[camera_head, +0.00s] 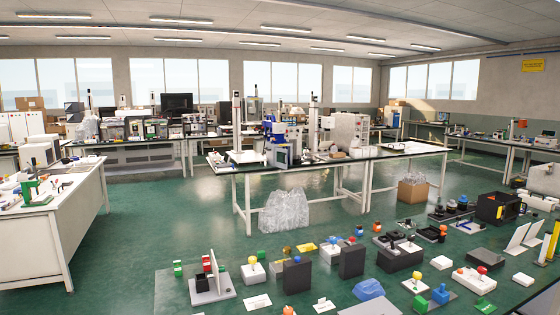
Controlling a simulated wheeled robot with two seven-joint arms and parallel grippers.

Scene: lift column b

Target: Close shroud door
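Neither of my grippers is in view. I cannot tell for sure which thing is the shroud door. In the lower part of the head view, a grey base (212,295) carries an upright pale panel (214,272) and a small dark block. Two dark upright panels stand to its right, a left one (297,276) and a right one (352,261). A black box-like housing (496,208) stands at the right. Two white slanted panels (517,236) stand below it. These are small, and I cannot tell whether any door is open or shut.
Several small fixtures with coloured knobs, such as a white block with a red knob (474,280), crowd the lower right. A white bench (60,220) stands at the left. A long table (330,163) crosses the middle, with bagged material (287,211) beneath. Green floor (140,225) is clear between.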

